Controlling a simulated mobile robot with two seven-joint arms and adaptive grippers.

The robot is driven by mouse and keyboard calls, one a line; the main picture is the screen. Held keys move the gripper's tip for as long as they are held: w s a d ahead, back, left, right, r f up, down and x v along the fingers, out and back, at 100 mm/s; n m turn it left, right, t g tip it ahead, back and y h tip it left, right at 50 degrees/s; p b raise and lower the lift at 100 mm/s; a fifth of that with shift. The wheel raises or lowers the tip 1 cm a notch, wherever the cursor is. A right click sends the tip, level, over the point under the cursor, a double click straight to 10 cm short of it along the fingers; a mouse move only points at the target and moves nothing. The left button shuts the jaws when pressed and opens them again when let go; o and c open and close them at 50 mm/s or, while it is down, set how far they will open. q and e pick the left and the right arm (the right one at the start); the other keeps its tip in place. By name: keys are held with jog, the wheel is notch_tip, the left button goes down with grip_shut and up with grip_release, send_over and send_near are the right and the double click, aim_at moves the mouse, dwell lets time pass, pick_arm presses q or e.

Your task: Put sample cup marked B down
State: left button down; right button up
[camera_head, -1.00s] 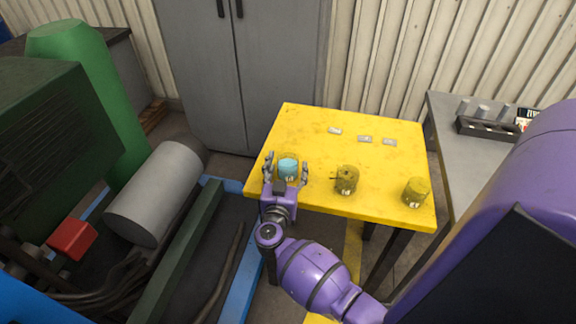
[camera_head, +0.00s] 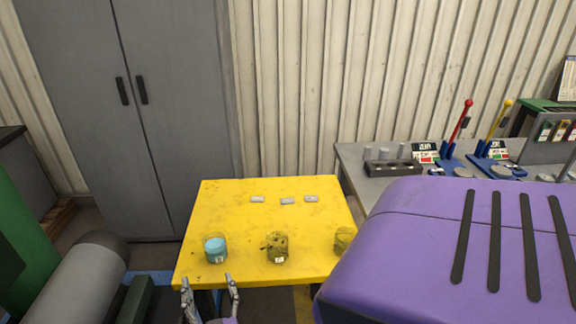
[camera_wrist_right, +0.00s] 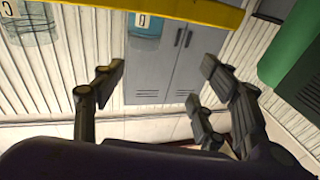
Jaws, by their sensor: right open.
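A clear cup with light blue contents (camera_head: 216,250) stands upright on the left front of the yellow table (camera_head: 225,195). It also shows in the right wrist view (camera_wrist_right: 146,28), upside down, with a white label I cannot read for certain. A dark yellowish cup (camera_head: 277,245) stands to its right, and a third cup (camera_head: 343,238) is partly hidden behind my purple body part. My right gripper (camera_head: 209,284) is open and empty at the table's front edge, just short of the blue cup and apart from it. In the wrist view its fingers (camera_wrist_right: 162,70) are spread with nothing between.
Several small pale tags (camera_head: 287,201) lie across the back of the table. A grey bench with a dark rack (camera_head: 392,168) and levers (camera_head: 462,120) stands at the right. A grey cabinet (camera_head: 180,120) is behind left. The table's middle is clear.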

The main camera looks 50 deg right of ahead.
jog(key=s+a+f+n+y, duration=0.7)
jog(key=s+a+f+y, duration=0.15)
jog(key=s+y, duration=0.3)
jog(key=s+d+f+g, duration=0.1)
jog(key=s+f+g, duration=0.2)
jog(key=s, duration=0.6)
jog(key=s+d+f+g+h, duration=0.1)
jog(key=s+f+g, duration=0.3)
jog(key=s+f, duration=0.4)
jog(key=shift+s+d+g, duration=0.3)
jog(key=shift+s, duration=0.1)
